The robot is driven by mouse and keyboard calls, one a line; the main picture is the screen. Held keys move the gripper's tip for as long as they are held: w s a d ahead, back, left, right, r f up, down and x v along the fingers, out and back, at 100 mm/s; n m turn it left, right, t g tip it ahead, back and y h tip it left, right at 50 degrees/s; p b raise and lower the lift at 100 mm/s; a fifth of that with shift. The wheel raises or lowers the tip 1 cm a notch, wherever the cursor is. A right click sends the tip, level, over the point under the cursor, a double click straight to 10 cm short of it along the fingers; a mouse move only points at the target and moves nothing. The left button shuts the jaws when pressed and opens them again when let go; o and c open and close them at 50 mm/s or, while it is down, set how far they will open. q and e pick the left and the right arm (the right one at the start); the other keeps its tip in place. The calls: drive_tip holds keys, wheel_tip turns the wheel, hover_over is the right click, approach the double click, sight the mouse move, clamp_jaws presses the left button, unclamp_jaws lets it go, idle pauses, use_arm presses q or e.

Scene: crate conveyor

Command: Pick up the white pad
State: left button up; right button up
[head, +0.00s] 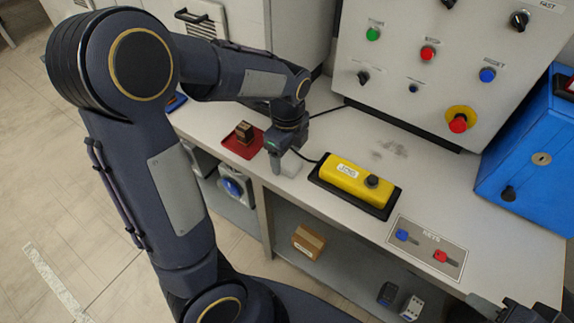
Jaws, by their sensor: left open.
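A small white block (291,163), which looks like the white pad, sits on the light workbench (345,128) beside a yellow control box. My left gripper (277,166) points down right at the block's left side and is open. One finger shows clearly; the other is hard to make out, and I cannot tell whether the gripper touches the block. Part of my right gripper (484,304) shows at the bottom right edge, too cut off to read its jaws.
Left of the block is a red tray (243,149) with a small brown box (244,132). Right is the yellow control box (357,180) on a black base. A keys plate (428,246) lies at the front right. A control panel (400,95) and blue cabinet (530,150) stand behind.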

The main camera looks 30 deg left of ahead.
use_arm(q)
wheel_tip(320, 180, down, 2)
drive_tip(key=shift+f, duration=0.2)
drive_tip(key=c, duration=1.1)
drive_tip(key=shift+r, duration=0.15)
